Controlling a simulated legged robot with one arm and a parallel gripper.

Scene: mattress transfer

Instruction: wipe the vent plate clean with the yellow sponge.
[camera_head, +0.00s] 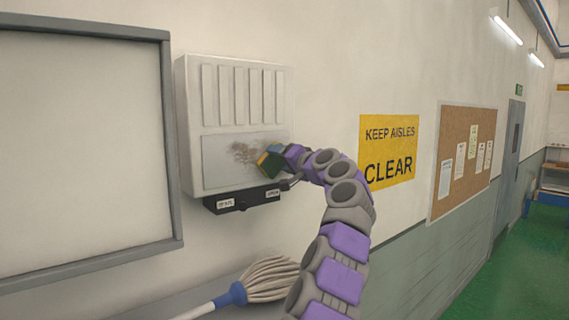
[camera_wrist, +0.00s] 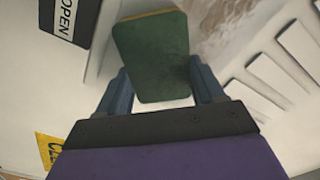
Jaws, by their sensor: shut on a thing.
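The vent plate (camera_head: 220,175) is a grey panel on the lower half of a white wall unit. A brown smudge (camera_head: 243,152) marks its right part; it also shows in the wrist view (camera_wrist: 222,18). The sponge (camera_head: 268,161) is by the plate's right end, just right of and below the smudge. In the wrist view the sponge (camera_wrist: 152,60) shows its dark green face, with a thin yellow edge at the top. My gripper (camera_wrist: 160,75) is shut on the sponge, one finger on each side. I cannot tell whether the sponge touches the plate.
Raised vertical slats (camera_head: 240,95) sit above the plate. A black box (camera_head: 240,200) with white labels is mounted under the unit. A framed board (camera_head: 75,140) hangs to the left, a yellow sign (camera_head: 388,150) to the right. A mop (camera_head: 265,280) is below.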

